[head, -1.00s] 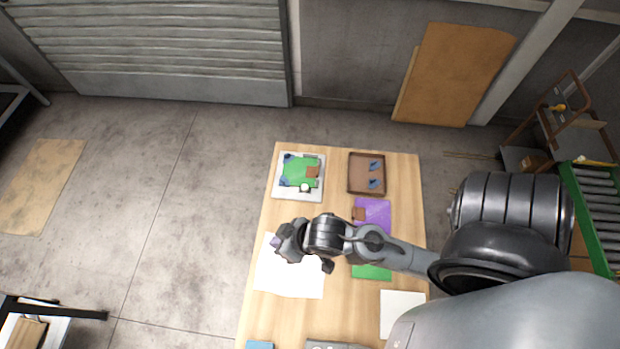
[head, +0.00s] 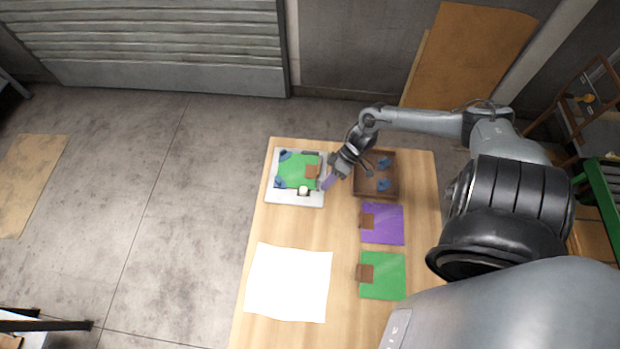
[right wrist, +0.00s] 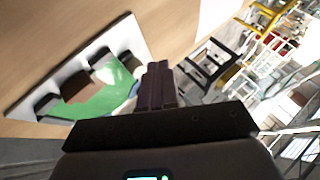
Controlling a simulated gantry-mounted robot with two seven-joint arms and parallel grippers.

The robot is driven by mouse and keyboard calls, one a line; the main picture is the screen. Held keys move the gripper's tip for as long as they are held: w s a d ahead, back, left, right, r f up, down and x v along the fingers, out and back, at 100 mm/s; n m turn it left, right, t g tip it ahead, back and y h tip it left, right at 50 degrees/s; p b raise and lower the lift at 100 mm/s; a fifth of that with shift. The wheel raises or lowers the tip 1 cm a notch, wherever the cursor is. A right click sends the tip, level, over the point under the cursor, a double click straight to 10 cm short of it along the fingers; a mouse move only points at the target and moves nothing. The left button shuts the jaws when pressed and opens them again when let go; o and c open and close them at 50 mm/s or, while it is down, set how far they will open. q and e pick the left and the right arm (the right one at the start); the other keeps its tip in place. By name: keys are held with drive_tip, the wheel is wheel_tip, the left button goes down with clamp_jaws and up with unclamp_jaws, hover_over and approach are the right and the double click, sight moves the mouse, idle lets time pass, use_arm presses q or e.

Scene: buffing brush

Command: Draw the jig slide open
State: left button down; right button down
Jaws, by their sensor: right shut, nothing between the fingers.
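The jig (head: 288,199) is a pale, tray-like base at the far left of the table. On it lie a green sheet (head: 292,171), a brown block (head: 312,171), blue pieces at its left corners and a round white knob (head: 303,191) near its front edge. My right gripper (head: 329,183) is at the jig's right edge, its fingers shut together and empty. In the right wrist view the shut fingers (right wrist: 158,86) are beside the jig (right wrist: 62,72); I cannot tell whether they touch it. My left gripper is not in view.
A brown tray (head: 362,192) with blue pieces stands right of the jig, close to my arm. A purple sheet (head: 385,225) and a green sheet (head: 388,282), each with a brown piece, lie nearer. A white sheet (head: 288,283) lies at front left. Bare wood separates them.

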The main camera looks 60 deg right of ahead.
drive_tip(key=h+b, duration=0.1)
drive_tip(key=b, duration=0.1)
approach(310, 185)
wheel_tip(310, 185, up, 4)
drive_tip(key=shift+s+r+n, duration=0.1)
drive_tip(key=shift+n, duration=0.3)
drive_tip(key=shift+a, duration=0.1)
drive_tip(key=b+x, duration=0.2)
drive_tip(key=x, duration=0.8)
drive_tip(key=shift+d, duration=0.2)
